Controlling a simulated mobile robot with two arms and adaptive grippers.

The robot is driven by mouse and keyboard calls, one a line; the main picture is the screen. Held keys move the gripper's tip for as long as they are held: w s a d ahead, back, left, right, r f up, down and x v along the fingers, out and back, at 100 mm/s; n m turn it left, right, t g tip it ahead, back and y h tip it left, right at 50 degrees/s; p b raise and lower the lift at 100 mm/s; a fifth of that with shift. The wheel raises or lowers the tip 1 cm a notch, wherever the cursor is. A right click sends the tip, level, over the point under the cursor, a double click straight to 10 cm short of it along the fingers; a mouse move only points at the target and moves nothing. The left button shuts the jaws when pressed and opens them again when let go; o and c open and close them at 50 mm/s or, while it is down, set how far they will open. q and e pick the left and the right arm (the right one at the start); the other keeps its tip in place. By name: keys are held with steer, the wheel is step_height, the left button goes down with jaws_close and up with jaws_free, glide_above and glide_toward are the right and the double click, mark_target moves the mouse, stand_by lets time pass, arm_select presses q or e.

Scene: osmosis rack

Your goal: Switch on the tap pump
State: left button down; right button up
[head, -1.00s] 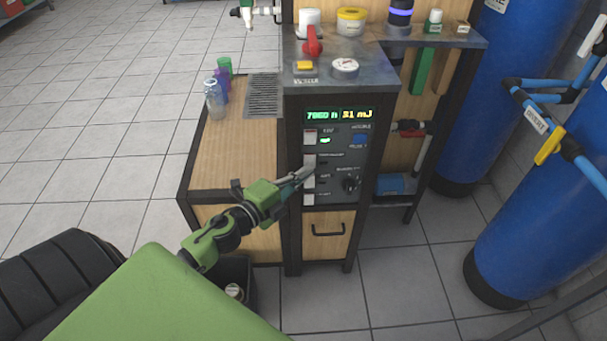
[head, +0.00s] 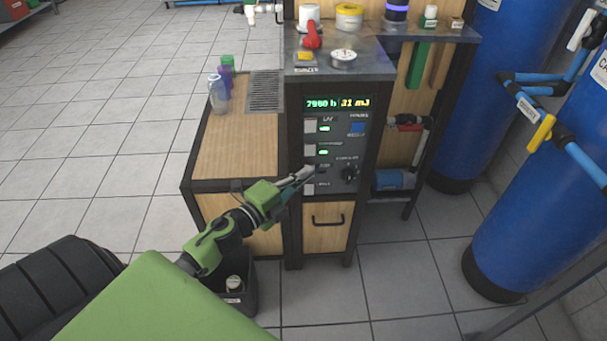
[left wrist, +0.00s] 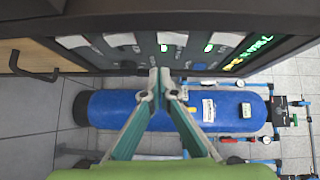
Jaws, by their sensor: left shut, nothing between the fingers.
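The control panel (head: 340,142) has a lit display (head: 337,103) and a column of white switches. The top switch (head: 310,126) and second switch (head: 310,151) each have a lit green lamp beside them. The lowest switch (head: 308,189) shows below my left gripper (head: 308,172). The small labels are too blurred to tell which switch is the tap pump. The left gripper is shut and empty, its tips covering the third switch in the head view. In the left wrist view the fingertips (left wrist: 160,82) appear just off the panel, near the second switch (left wrist: 172,38). My right gripper is not seen.
A black knob (head: 349,173) and a blue button (head: 357,127) sit on the panel's right. A drawer (head: 327,228) is below. A wooden side bench (head: 235,150) adjoins on the left. Blue tanks (head: 545,220) and pipes stand at right.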

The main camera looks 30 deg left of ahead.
arm_select(q)
steer(key=s+a+f, duration=0.1)
steer(key=s+a, duration=0.1)
steer(key=s, duration=0.7)
steer(key=shift+b, duration=0.35)
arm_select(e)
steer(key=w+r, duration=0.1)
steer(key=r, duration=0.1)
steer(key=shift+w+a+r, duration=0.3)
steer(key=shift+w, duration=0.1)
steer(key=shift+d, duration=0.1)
